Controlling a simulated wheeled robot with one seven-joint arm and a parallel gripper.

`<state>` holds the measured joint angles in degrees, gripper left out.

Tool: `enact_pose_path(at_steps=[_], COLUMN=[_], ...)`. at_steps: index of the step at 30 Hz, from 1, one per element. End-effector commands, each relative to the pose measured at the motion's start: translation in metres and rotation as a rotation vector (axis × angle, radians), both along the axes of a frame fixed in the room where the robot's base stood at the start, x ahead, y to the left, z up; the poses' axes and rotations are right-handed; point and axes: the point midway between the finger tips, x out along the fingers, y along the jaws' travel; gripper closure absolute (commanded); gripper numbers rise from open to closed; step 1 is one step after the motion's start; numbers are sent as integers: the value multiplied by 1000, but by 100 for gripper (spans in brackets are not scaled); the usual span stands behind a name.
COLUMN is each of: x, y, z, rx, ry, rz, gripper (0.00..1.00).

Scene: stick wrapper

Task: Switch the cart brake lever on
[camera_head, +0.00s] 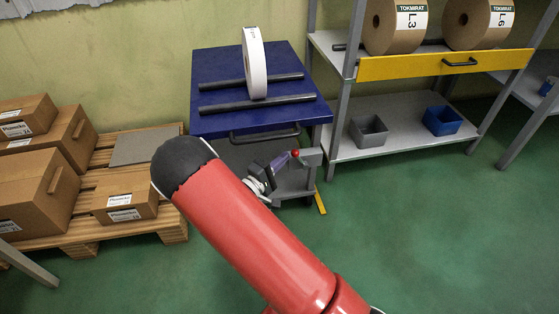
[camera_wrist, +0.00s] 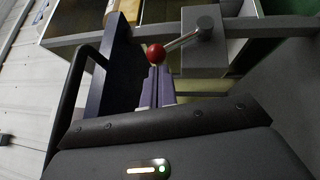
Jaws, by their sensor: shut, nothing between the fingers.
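The blue cart (camera_head: 228,68) stands in the middle of the head view, with a dark handle (camera_head: 264,135) on its front. The brake lever has a red ball knob (camera_head: 295,153) near the cart's front right corner. In the wrist view the red knob (camera_wrist: 155,54) ends a short metal rod (camera_wrist: 182,41) coming from a grey block (camera_wrist: 204,58). My gripper (camera_head: 286,157) is shut and empty. In the wrist view its fingertips (camera_wrist: 157,70) are right at the knob, which overlaps them; I cannot tell whether they touch.
A white roll (camera_head: 255,62) stands upright on two dark bars on the cart. A shelf with a yellow drawer (camera_head: 418,66) and bins is on the right. A pallet (camera_head: 174,229) with cardboard boxes is on the left. Green floor (camera_head: 420,240) is clear at front right.

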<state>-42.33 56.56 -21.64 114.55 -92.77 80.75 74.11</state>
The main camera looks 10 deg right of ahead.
Motion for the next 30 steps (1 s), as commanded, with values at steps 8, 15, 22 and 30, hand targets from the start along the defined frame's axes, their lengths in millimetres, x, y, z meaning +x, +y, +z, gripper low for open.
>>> enact_pose_path(at_steps=[8,15,22,30], x=[0,0,0,-3], y=[-12,-25,-27,-21], z=[18,24,28,28], rx=[183,278,275,275], ry=[-3,-1,0,1], rz=[-3,-1,0,1], gripper=[100,100,100,100])
